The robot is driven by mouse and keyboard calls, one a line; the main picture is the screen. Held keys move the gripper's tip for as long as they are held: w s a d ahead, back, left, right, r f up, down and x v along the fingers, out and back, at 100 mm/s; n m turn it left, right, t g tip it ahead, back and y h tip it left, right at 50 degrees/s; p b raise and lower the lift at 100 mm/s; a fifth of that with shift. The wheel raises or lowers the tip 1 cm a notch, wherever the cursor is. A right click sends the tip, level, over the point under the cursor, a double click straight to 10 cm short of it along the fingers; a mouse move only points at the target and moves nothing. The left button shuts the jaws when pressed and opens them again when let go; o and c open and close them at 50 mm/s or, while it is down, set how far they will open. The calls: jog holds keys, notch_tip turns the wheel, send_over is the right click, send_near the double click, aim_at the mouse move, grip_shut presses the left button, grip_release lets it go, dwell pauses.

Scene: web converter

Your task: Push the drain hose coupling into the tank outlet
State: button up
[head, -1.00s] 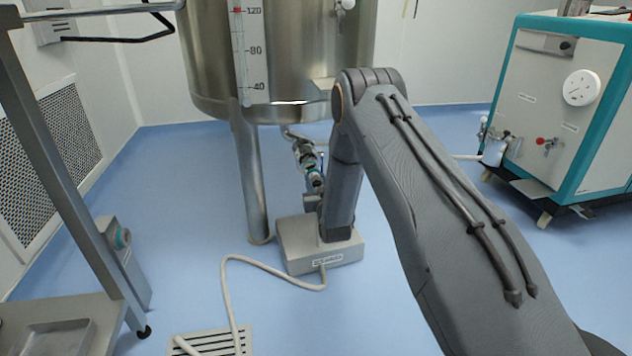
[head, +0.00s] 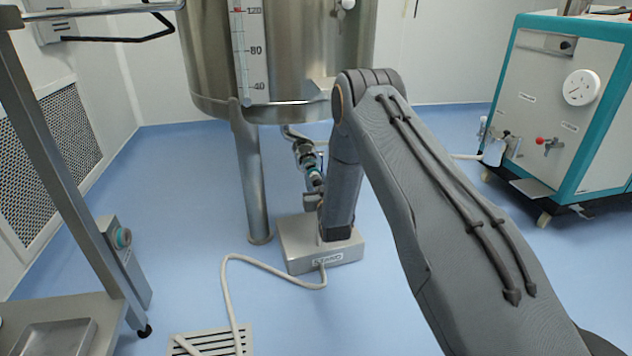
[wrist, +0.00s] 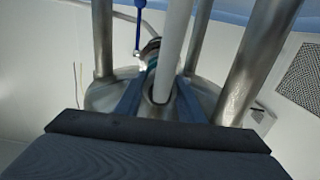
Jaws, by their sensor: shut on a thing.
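The steel tank (head: 280,60) stands on legs at the back in the head view. The outlet fitting (wrist: 151,47) shows just beyond the fingers, beside the hose. I cannot tell whether coupling and outlet touch.
A grey box (head: 300,258) sits on the floor under the gripper. The pale hose (head: 236,290) runs from it to a floor grate (head: 225,340). Tank legs (head: 250,185) stand close by. A steel frame (head: 65,150) is at left, a teal cabinet (head: 560,110) at right.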

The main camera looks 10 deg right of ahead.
jog(key=shift+w+b, duration=0.9)
jog(key=shift+w, duration=0.95)
dwell(0.4)
jog(key=o, duration=1.4)
jog(key=shift+s, duration=0.1)
jog(key=s+p, duration=0.3)
jog(key=s, duration=0.4)
jog(key=shift+s+p, duration=0.35)
